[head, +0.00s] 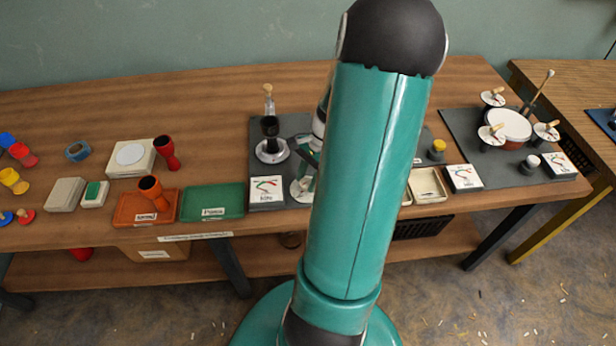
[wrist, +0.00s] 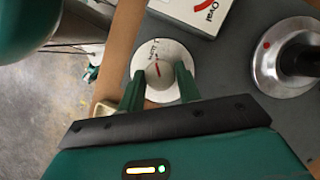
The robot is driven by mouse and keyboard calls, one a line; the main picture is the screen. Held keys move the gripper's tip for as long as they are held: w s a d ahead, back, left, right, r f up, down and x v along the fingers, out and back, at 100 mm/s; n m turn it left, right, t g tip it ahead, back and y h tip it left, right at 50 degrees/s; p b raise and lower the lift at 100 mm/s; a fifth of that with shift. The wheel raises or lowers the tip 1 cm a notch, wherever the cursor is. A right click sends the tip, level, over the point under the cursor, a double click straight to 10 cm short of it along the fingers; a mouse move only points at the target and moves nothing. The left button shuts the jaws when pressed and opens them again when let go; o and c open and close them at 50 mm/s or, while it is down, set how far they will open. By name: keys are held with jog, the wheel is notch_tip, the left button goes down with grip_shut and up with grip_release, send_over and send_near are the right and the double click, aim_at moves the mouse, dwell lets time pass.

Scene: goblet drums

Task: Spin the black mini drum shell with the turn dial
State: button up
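The black mini drum shell (head: 270,127) stands upright on a silver round turntable (head: 272,152) on a dark mat. In the wrist view the shell (wrist: 301,58) and turntable (wrist: 268,72) are at the right edge, with a red dot on the turntable rim. The turn dial, a grey knob with a red mark (wrist: 160,74) on a pale disc, is in the wrist view. My gripper (wrist: 160,80) has one green finger on each side of the knob, seemingly with small gaps. In the head view my gripper is mostly hidden behind my arm.
A gauge sign box (head: 267,191) stands beside the dial. An orange tray (head: 133,208) and a green tray (head: 226,201) lie to the left. A second mat on the right holds a white-topped drum (head: 508,124). The table's front edge is close to the dial.

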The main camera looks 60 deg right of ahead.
jog(key=shift+c, duration=1.1)
jog(key=shift+n, duration=0.3)
jog(key=shift+w+n+g, duration=0.15)
jog(key=shift+n+g, duration=0.35)
jog(key=shift+n, duration=0.7)
jog(key=n+g, duration=0.1)
jog(key=n, duration=0.2)
jog(key=shift+w, duration=0.1)
jog(key=n, duration=0.2)
jog(key=n+g, duration=0.1)
jog(key=n, duration=0.1)
jog(key=shift+g+h, duration=0.3)
jog(key=n, duration=0.2)
jog(key=n+g+h, duration=0.1)
jog(key=n, duration=0.2)
jog(key=shift+w+a+h, duration=0.15)
jog(key=shift+h, duration=0.15)
jog(key=n, duration=0.2)
jog(key=n+h, duration=0.1)
jog(key=n, duration=0.1)
jog(key=shift+a+n+g+h, duration=0.1)
jog(key=shift+n+g+h, duration=0.2)
jog(key=shift+g, duration=0.1)
